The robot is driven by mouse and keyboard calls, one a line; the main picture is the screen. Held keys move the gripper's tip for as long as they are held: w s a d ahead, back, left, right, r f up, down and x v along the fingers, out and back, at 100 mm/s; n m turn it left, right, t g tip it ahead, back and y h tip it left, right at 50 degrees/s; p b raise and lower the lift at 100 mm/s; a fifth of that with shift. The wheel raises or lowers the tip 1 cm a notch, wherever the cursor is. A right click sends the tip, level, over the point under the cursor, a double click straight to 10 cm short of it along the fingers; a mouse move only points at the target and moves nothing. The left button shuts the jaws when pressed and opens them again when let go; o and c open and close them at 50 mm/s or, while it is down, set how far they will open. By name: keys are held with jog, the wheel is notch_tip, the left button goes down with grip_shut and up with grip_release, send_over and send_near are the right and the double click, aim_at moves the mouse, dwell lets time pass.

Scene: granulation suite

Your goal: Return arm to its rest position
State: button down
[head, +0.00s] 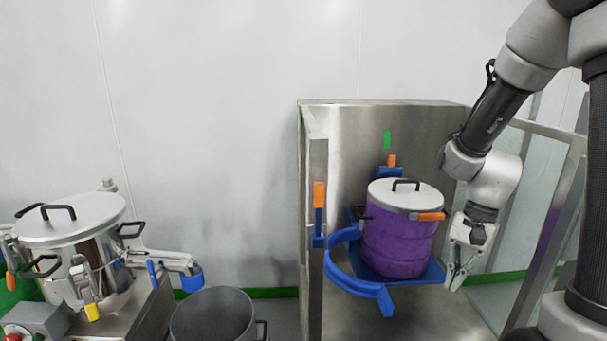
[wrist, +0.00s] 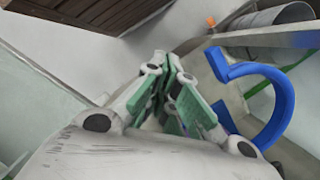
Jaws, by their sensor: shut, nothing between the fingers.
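My gripper (head: 458,280) hangs from my arm at the right in the head view, pointing down. Its fingers are together with nothing between them. It is just right of the purple drum (head: 400,245), which has a pale lid with a black handle and an orange clamp. The drum stands upright on a blue holder inside a steel cabinet. In the wrist view the green-padded fingers (wrist: 176,92) meet near the middle, apart from the blue curved bracket (wrist: 285,100) on their right.
The steel cabinet (head: 340,120) has an open blue ring clamp (head: 343,285) at the drum's left and a glass-panelled door (head: 530,200) at the right, close to my arm. A lidded steel vessel (head: 75,245) and a dark open pot (head: 212,318) stand at the left.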

jog(key=s+d+r+n+t+h, duration=0.1)
jog(key=s+r+n+t, duration=0.2)
jog(key=r, duration=0.6)
jog(key=s+d+r+n+t+h, duration=0.1)
jog(key=s+d+r+n+t, duration=0.1)
jog(key=s+r+n, duration=0.4)
notch_tip(320, 180, up, 3)
jog(key=shift+s+r+n+t, duration=0.1)
jog(key=shift+s+n+t, duration=0.2)
jog(key=shift+s+t, duration=0.35)
